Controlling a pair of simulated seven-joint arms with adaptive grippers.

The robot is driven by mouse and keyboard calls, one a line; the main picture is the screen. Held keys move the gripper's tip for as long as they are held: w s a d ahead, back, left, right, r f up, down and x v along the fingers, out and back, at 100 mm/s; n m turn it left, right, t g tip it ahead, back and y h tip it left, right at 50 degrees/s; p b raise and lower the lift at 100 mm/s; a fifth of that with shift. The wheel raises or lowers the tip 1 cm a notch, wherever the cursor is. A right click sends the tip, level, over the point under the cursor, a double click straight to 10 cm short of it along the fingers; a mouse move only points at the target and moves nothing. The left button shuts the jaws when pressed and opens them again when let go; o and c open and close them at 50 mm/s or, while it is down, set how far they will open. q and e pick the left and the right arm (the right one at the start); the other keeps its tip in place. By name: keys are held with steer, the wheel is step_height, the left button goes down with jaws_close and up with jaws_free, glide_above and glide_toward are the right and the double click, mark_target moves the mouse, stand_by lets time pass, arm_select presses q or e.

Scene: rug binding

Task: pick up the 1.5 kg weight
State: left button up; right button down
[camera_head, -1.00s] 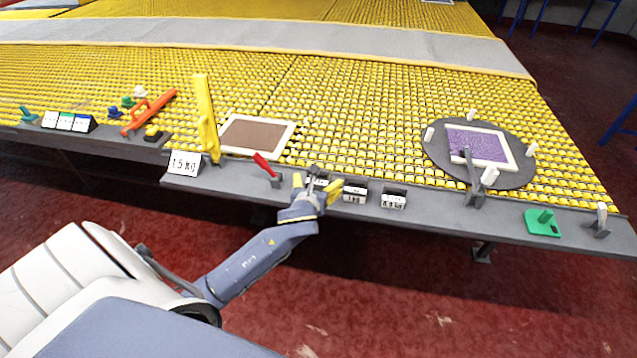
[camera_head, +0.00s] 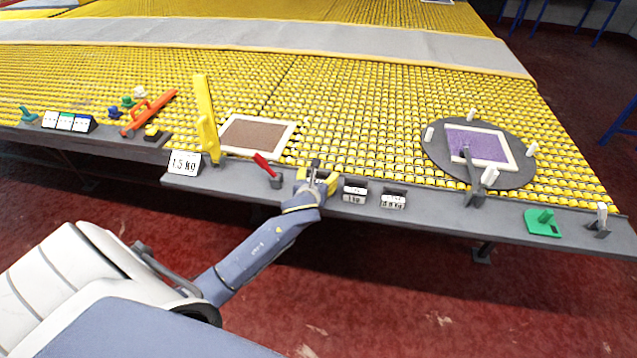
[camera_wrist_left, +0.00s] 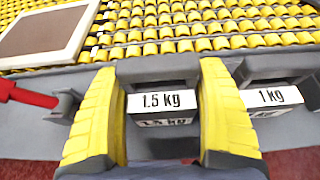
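The 1.5 kg weight (camera_wrist_left: 161,102) is a dark block with a white label, seen in the left wrist view between my left gripper's fingers. My left gripper (camera_head: 318,183) is at the grey front ledge, over the leftmost spot in the row of weights. Its yellow fingers (camera_wrist_left: 165,115) stand on either side of the weight, close to its sides; I cannot tell whether they touch it. In the head view the gripper hides most of this weight. The right gripper is not in view.
The 1 kg weight (camera_head: 354,193) and the 0.5 kg weight (camera_head: 393,199) sit just to the right. A red-handled lever (camera_head: 266,167) is close on the left, with a 1.5 kg sign (camera_head: 184,163) farther left. Yellow rollers cover the table behind.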

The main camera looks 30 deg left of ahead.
arm_select(q)
steer(key=c, duration=1.1)
steer(key=shift+r, duration=0.2)
steer(key=shift+c, duration=0.3)
steer(key=shift+r, duration=0.1)
